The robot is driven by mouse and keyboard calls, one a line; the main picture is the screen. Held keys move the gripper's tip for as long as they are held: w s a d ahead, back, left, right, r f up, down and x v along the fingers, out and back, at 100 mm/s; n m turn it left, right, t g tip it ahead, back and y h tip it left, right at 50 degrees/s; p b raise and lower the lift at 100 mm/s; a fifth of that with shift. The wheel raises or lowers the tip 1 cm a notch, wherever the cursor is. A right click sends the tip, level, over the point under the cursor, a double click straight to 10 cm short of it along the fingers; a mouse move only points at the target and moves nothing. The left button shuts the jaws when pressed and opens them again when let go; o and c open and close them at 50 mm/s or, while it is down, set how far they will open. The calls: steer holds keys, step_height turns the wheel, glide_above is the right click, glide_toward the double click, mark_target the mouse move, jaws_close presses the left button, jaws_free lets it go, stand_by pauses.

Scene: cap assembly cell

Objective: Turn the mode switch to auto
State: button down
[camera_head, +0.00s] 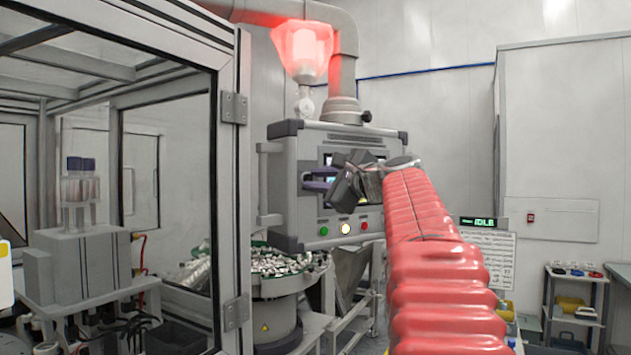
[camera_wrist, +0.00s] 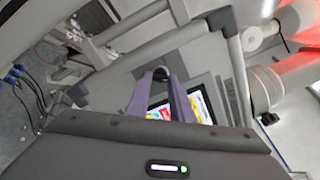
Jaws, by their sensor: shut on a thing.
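The mode switch, a small black round knob (camera_wrist: 160,73), sits on the grey face of the control panel (camera_head: 286,205). In the wrist view, my gripper's (camera_wrist: 159,80) two purple fingers reach up to the panel, one on each side of the knob, and their tips are shut on it. There I cannot make out the knob. Which position its pointer marks cannot be told.
Below my gripper the panel carries a green button (camera_head: 323,231), a lit whitish button (camera_head: 345,228) and a red button (camera_head: 364,226). A red lamp (camera_head: 302,48) glows above. A sign reading IDLE (camera_head: 483,221) is at right. A framed glass enclosure (camera_head: 229,180) stands left.

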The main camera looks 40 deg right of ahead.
steer(key=shift+d+f+m, duration=0.25)
steer(key=shift+f+m, duration=0.1)
steer(key=shift+m, duration=0.75)
steer(key=c, duration=1.9)
jaws_free()
steer(key=o, duration=0.3)
steer(key=shift+a+r, duration=0.1)
steer(key=shift+a, duration=0.05)
steer(key=shift+o, duration=0.2)
steer(key=shift+r, duration=0.1)
steer(key=s+a, duration=0.1)
steer(key=s, duration=1.2)
steer(key=shift+s+a, duration=0.35)
steer(key=shift+a, duration=0.05)
steer(key=shift+f, duration=0.2)
